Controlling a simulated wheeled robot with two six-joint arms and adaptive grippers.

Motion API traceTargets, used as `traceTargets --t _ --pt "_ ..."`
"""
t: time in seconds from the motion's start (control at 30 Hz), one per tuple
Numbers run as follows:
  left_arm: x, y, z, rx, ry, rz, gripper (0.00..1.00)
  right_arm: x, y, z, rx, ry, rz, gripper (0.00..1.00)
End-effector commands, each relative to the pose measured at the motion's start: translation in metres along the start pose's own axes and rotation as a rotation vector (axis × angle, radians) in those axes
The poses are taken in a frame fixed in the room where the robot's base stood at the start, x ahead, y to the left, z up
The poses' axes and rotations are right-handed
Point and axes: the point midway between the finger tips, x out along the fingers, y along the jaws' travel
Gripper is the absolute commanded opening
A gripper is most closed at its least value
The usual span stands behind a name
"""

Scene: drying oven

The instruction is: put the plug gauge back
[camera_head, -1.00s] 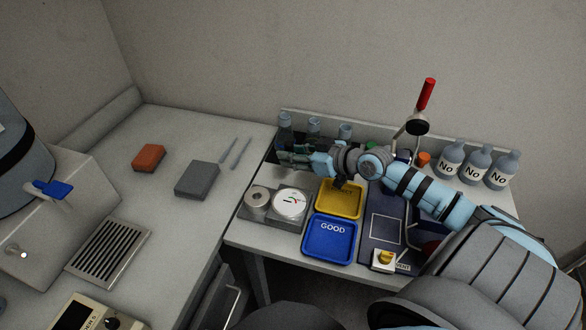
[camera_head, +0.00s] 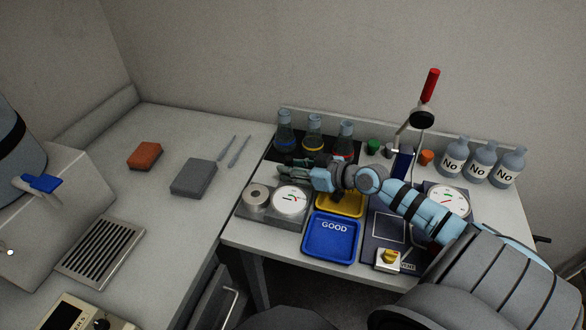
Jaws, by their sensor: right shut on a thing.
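My right gripper (camera_head: 291,160) reaches in from the right over the back of the small table, its fingers pointing left. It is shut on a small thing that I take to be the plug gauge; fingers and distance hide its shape. The gripper appears in front of the flasks and above the grey block (camera_head: 271,221), which carries a metal ring (camera_head: 256,197) and a white dial (camera_head: 291,199). My left gripper is not in view.
A blue GOOD tray (camera_head: 330,251) and a partly covered yellow tray (camera_head: 349,211) lie below my right arm. Flasks (camera_head: 313,144) stand behind the gripper. Green (camera_head: 373,146) and orange (camera_head: 426,157) items, a red-handled stand (camera_head: 430,84) and several bottles (camera_head: 483,163) stand to the right.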

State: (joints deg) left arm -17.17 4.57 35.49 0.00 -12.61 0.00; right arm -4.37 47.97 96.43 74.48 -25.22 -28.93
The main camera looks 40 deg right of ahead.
Motion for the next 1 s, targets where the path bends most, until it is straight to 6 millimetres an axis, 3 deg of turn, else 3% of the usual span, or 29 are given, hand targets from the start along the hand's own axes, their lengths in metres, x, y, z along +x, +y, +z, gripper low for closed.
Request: traceTargets --t 0.1,0.13,0.17,0.47,0.63,1.0 --pt "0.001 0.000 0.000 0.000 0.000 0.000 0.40 0.000 0.000 0.001 0.000 0.001 0.000 0.00" --pt "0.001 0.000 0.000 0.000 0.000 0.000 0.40 0.000 0.000 0.001 0.000 0.000 0.000 0.36" --pt "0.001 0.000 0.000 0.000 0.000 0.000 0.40 0.000 0.000 0.001 0.000 0.000 0.000 0.39" --pt "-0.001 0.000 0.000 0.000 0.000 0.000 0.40 0.000 0.000 -0.001 0.000 -0.001 -0.001 0.39" --pt "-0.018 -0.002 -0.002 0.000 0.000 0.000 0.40 -0.006 0.000 -0.015 0.001 0.000 0.000 0.39" --pt "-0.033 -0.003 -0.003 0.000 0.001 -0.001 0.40 -0.080 0.003 -0.009 -0.011 -0.015 0.008 0.39"
